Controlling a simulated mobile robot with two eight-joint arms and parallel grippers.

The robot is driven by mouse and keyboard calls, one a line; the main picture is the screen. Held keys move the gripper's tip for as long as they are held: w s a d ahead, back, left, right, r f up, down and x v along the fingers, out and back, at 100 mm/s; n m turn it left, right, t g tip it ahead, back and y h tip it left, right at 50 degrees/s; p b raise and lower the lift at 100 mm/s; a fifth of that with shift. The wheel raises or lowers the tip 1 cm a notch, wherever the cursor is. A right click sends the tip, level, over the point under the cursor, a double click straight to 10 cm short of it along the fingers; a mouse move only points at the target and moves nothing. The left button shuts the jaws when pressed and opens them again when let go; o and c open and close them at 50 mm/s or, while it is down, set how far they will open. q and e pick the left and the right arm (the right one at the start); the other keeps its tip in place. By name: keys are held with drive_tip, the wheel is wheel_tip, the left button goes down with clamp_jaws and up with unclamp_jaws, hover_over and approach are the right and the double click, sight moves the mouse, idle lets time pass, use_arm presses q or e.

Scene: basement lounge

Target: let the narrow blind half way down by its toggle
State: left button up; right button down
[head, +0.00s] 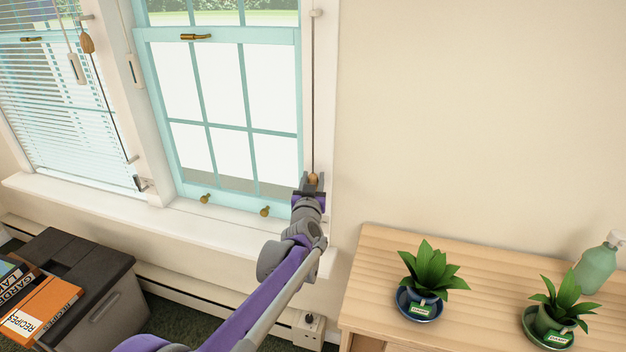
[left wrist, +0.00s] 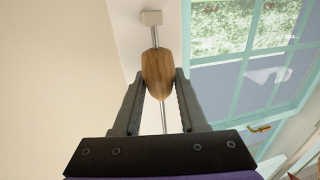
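The toggle is a wooden acorn-shaped knob (head: 313,179) on a dark cord (head: 313,100) along the right side of the narrow window (head: 235,85). My left gripper (head: 313,184) is at the toggle, low beside the window frame. In the left wrist view the toggle (left wrist: 158,72) sits between the two fingers, which touch both its sides. The cord runs out past both ends of the toggle. The narrow window's panes are uncovered, and its blind does not show in the head view. My right gripper is not in view.
A wider window at left has a lowered slatted blind (head: 65,120) with its own wooden toggle (head: 87,43). A wooden cabinet (head: 375,270) with potted plants (head: 433,272) and a green bottle (head: 597,265) stands at right. Books (head: 40,312) lie at lower left.

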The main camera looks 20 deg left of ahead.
use_arm(q)
clamp_jaws()
idle(0.9)
